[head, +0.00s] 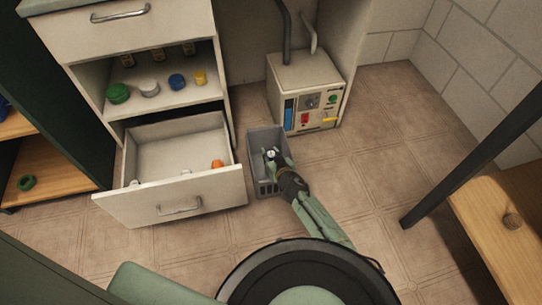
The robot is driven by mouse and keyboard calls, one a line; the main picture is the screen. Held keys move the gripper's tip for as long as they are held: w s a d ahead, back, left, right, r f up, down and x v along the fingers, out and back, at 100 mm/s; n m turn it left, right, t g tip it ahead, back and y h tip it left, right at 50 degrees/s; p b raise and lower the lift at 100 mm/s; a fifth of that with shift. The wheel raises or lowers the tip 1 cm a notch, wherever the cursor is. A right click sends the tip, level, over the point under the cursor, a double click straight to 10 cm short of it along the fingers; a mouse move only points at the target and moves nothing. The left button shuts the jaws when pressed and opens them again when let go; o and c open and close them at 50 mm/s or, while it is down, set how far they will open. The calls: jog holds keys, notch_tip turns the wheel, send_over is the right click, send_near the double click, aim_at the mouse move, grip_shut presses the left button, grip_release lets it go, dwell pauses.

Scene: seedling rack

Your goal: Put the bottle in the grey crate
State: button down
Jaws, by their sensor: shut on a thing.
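The grey crate (257,179) stands on the floor between the open drawer and the beige machine. My gripper (271,154) reaches over the crate from the lower right, with its fingers within the crate's outline. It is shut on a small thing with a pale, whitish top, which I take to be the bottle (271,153). Most of it is hidden by the fingers. From this angle I cannot tell how deep it hangs or whether it touches the crate's floor.
An open drawer (168,201) is close left of the crate, holding an orange item (217,164) and pale items. A beige machine (305,90) stands behind right. A shelf (165,98) holds several jars. A wooden bench (510,225) is at right; tiled floor between is free.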

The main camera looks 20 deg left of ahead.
jog(key=shift+f, duration=0.1)
jog(key=shift+f+b, duration=0.6)
jog(key=shift+f, duration=0.05)
jog(key=c, duration=1.2)
grip_release()
jog(key=shift+r, duration=0.1)
jog(key=shift+r+p, duration=0.3)
jog(key=shift+p, duration=0.15)
jog(key=p+v, duration=0.1)
jog(key=v, duration=0.2)
jog(key=p+v, duration=0.1)
jog(key=v, duration=0.2)
jog(key=shift+w+r, duration=0.2)
jog(key=shift+r, duration=0.1)
jog(key=shift+v, duration=0.9)
